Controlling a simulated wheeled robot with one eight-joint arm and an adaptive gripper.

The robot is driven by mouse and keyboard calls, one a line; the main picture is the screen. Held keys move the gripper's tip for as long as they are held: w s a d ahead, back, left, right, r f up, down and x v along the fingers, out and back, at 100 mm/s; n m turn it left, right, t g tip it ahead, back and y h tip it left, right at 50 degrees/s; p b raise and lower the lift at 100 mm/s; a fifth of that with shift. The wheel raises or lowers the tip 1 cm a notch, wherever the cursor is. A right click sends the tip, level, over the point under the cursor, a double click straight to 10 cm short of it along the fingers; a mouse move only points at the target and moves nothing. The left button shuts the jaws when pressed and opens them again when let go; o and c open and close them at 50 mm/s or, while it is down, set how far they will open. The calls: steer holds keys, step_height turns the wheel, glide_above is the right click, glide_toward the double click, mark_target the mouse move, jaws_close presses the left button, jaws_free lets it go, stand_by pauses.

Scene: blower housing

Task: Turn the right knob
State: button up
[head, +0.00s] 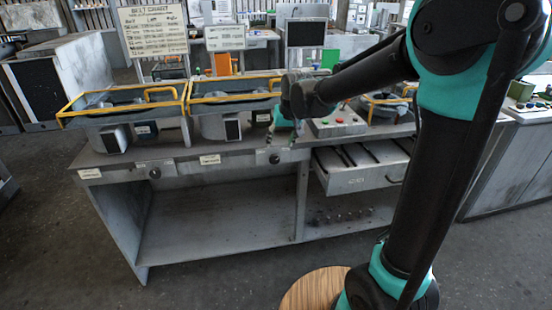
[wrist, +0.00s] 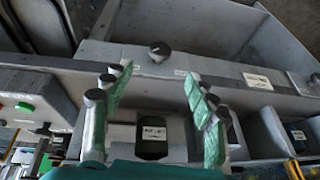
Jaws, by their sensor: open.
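The right knob (head: 274,158) is a small dark round knob on the grey front panel of the workbench, below my gripper in the head view. In the wrist view the knob (wrist: 160,50) lies ahead of the fingertips, roughly centred between them. My gripper (head: 284,138) hangs just above the bench's front edge. Its green-padded fingers, also in the wrist view (wrist: 157,76), are spread apart with nothing held. A gap shows between fingertips and knob. The left knob (head: 155,173) is on the same panel further left.
Yellow-railed housings (head: 120,105) stand on the bench top. A control box with coloured buttons (head: 337,123) is right of my gripper. A drawer (head: 365,178) sticks out at the right. A dark labelled box (wrist: 152,138) lies below the fingers. The floor in front is clear.

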mark_target(272, 159)
steer(key=x, duration=1.1)
steer(key=shift+f, duration=0.15)
steer(key=shift+c, duration=0.3)
steer(key=c, duration=1.1)
steer(key=shift+a, duration=0.1)
steer(key=h, duration=0.2)
steer(key=n+t+h, duration=0.1)
steer(key=h, duration=0.1)
steer(key=shift+a, duration=0.35)
steer(key=t+h, duration=0.1)
steer(key=h, duration=0.1)
steer(key=n+h, duration=0.1)
steer(key=h, duration=0.1)
steer(key=shift+s+a+f+t, duration=0.1)
steer(key=shift+a+f+t, duration=0.1)
steer(key=shift+t, duration=0.2)
steer(key=shift+h, duration=0.4)
